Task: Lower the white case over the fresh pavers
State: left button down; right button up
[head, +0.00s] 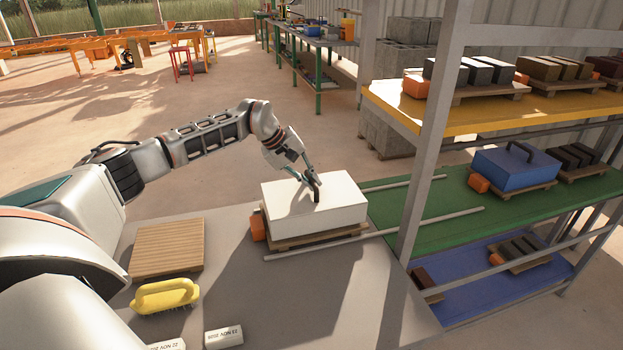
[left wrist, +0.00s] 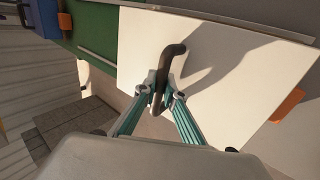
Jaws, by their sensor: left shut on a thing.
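The white case (head: 335,207) is a plain box with a dark handle on top. It is level and sits low over a wooden pallet (head: 312,239) on the grey table. My left gripper (head: 313,182) is shut on the case's handle from above. In the left wrist view the fingertips (left wrist: 159,91) pinch the dark handle (left wrist: 174,52) above the white top (left wrist: 235,65). No pavers show under the case; its walls hide whatever is there. I cannot tell whether its bottom edge touches the pallet. My right gripper is not in view.
An orange block (head: 257,228) is at the pallet's left end. Metal rails (head: 310,246) run beside the pallet toward the green shelf (head: 430,215). A bare wooden pallet (head: 167,249), a yellow brush (head: 165,296) and white date blocks (head: 223,337) lie left and front. A rack post (head: 425,150) stands right.

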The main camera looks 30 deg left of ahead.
pick_arm(q)
jog(key=shift+f, duration=0.4)
dwell(0.8)
jog(key=c, duration=2)
grip_release()
jog(key=shift+c, duration=0.2)
jog(key=v, duration=1.2)
